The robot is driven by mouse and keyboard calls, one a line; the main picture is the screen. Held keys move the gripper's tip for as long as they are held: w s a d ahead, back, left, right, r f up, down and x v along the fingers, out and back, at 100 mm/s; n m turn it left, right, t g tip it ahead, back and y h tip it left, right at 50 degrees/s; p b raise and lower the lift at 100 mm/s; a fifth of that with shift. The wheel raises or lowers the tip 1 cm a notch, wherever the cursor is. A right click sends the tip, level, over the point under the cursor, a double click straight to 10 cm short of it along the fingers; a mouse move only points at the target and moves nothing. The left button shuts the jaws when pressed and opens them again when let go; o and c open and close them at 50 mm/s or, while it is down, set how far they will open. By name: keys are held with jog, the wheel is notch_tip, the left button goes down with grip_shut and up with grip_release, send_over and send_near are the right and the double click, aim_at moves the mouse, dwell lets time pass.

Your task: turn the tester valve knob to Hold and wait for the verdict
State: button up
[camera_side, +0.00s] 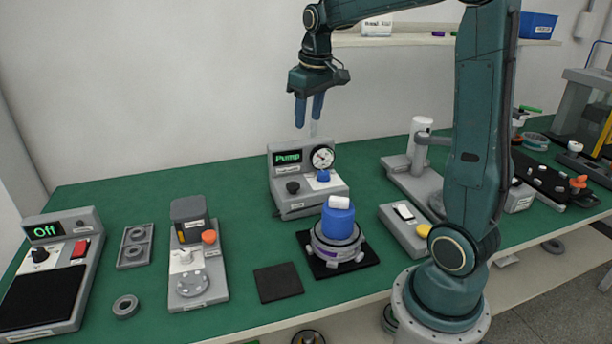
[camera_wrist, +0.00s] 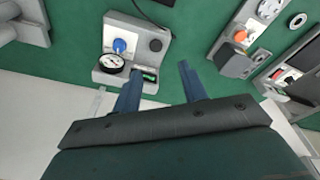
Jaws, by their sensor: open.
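The tester (camera_side: 303,199) is a grey box at the back middle of the green table. Its display (camera_side: 288,157) reads "Pump". A round white gauge (camera_side: 322,157), a blue knob (camera_side: 323,176) on a white plate and a black round part (camera_side: 292,187) sit on it. I cannot tell for sure which is the valve knob. My gripper (camera_side: 309,112) is open and empty, pointing down, above and apart from the tester. The wrist view shows the gauge (camera_wrist: 112,63), blue knob (camera_wrist: 119,46) and black part (camera_wrist: 155,45) beyond the open fingers (camera_wrist: 159,85).
A hub motor (camera_side: 325,250) with a blue top and a white piece stands on a black mat before the tester. Left are a grey fixture (camera_side: 187,260) and a scale-like device (camera_side: 62,255) reading "Off". A grey stand (camera_side: 407,165) is to the right.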

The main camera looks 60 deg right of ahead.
jog(key=w+d+f+g, duration=0.1)
jog(key=w+d+f, duration=0.1)
jog(key=d+f, duration=0.35)
jog(key=m+y, duration=0.1)
send_over(324, 172)
notch_tip(324, 172, down, 4)
jog(key=shift+g, duration=0.4)
jog(key=shift+f, duration=0.1)
notch_tip(324, 172, down, 14)
jog(key=shift+r, duration=0.25)
jog(key=c, duration=0.7)
